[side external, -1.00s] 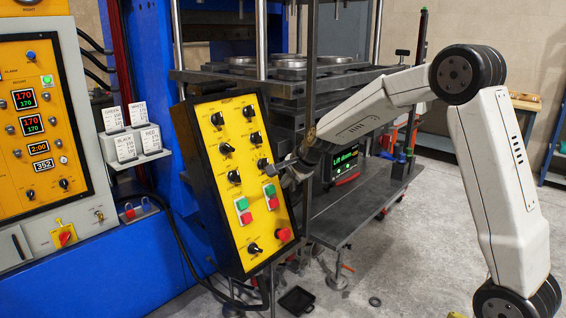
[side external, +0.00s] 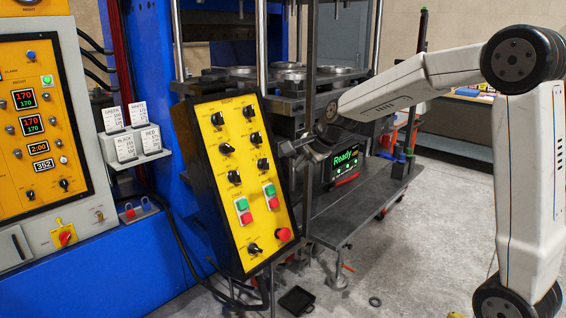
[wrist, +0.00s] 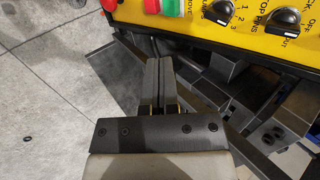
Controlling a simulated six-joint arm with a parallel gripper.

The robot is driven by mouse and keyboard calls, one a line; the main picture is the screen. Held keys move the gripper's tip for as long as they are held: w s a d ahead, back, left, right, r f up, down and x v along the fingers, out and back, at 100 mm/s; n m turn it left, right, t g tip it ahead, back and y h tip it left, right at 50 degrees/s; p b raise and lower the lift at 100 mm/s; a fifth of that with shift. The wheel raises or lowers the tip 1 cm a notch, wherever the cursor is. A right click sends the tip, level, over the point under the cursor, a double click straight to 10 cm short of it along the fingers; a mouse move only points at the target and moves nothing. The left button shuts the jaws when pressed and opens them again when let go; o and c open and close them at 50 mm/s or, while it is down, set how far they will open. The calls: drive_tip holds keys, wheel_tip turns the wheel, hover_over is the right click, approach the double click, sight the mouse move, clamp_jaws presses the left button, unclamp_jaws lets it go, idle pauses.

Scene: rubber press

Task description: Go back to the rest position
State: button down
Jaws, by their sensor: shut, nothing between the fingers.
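My gripper (side external: 288,148) is by the right edge of the tilted yellow control panel (side external: 213,135), at about the height of its middle knobs. In the wrist view the two dark fingers of my gripper (wrist: 158,64) lie together, with nothing between them. The lower edge of the yellow panel (wrist: 195,22) is at the top of that view, beyond the fingertips. In the side view I cannot tell exactly how far the fingertips are from the panel.
The press platen carries several round metal mould parts (side external: 289,75). A small screen (side external: 345,166) reads "Ready" on the steel cart (side external: 345,222) below. A black tray (side external: 296,300) lies on the floor. The grey floor (side external: 420,260) at right is largely clear.

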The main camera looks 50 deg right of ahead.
drive_tip(key=shift+f, duration=0.1)
drive_tip(key=s+a+f+n+g, duration=0.2)
drive_tip(key=s+a+f+n, duration=0.4)
drive_tip(key=s+n, duration=0.3)
drive_tip(key=s+a+f+n+g, duration=0.2)
drive_tip(key=s+a+f+n, duration=0.4)
drive_tip(key=s+f+n, duration=0.3)
drive_tip(key=shift+s+f+g, duration=0.15)
drive_tip(key=shift+s+g, duration=0.25)
drive_tip(key=shift+s, duration=0.7)
idle(1.1)
